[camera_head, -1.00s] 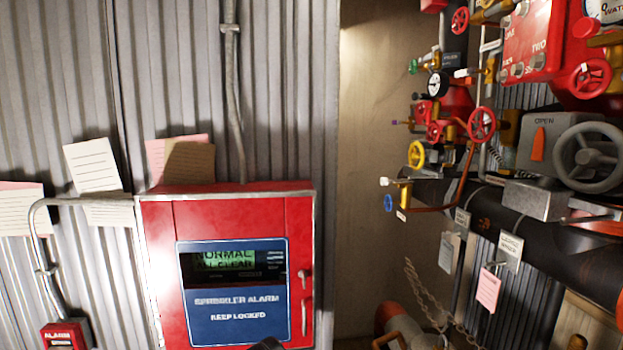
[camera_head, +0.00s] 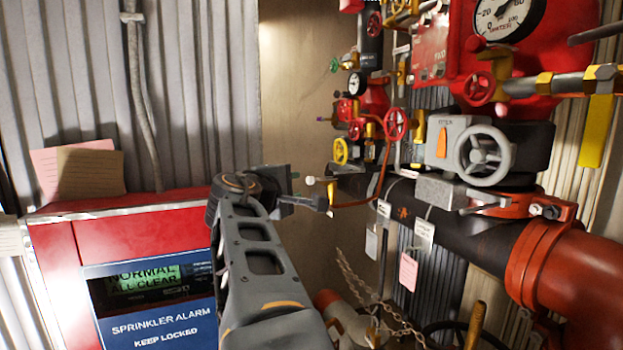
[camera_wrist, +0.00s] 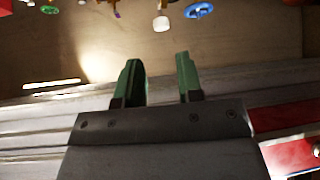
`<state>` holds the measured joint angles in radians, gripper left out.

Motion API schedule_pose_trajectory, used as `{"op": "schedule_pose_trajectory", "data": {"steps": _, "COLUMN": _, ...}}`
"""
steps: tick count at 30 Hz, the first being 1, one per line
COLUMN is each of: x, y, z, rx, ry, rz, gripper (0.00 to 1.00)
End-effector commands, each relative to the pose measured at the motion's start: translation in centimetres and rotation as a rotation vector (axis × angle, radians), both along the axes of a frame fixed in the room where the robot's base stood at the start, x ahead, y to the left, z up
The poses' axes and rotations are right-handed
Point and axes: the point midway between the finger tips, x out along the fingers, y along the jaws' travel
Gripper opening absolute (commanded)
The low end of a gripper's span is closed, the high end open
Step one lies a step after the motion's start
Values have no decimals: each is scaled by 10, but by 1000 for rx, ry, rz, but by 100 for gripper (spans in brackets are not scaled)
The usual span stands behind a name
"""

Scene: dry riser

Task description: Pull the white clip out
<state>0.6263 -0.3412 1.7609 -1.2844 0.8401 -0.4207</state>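A small white piece, which may be the white clip, shows in the head view (camera_head: 310,181) on the small brass fitting at the near end of the valve cluster. It also shows in the wrist view (camera_wrist: 162,23), above and beyond the gap between my fingers. My gripper (camera_wrist: 158,65) is open, with two green fingers apart and nothing between them. In the head view my gripper (camera_head: 300,187) is seen partly side-on, close to the white piece in the picture. I cannot tell the distance in depth. The piece's attachment is too small to make out.
A blue handwheel (camera_wrist: 199,10) is close to the white piece. A yellow handwheel (camera_head: 341,151) and red handwheel (camera_head: 396,124) crowd the cluster. A dark pipe (camera_head: 455,230) runs right. The red alarm cabinet (camera_head: 150,240) stands left, below my arm.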

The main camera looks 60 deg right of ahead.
Motion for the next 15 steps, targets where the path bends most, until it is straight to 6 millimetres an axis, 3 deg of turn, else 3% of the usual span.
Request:
{"op": "schedule_pose_trajectory", "data": {"steps": 6, "x": 5, "y": -45, "z": -3, "rx": 5, "ry": 0, "rz": -6, "gripper": 34}}
{"op": "schedule_pose_trajectory", "data": {"steps": 15, "x": 12, "y": -90, "z": -10, "rx": 5, "ry": -2, "rz": -2, "gripper": 34}}
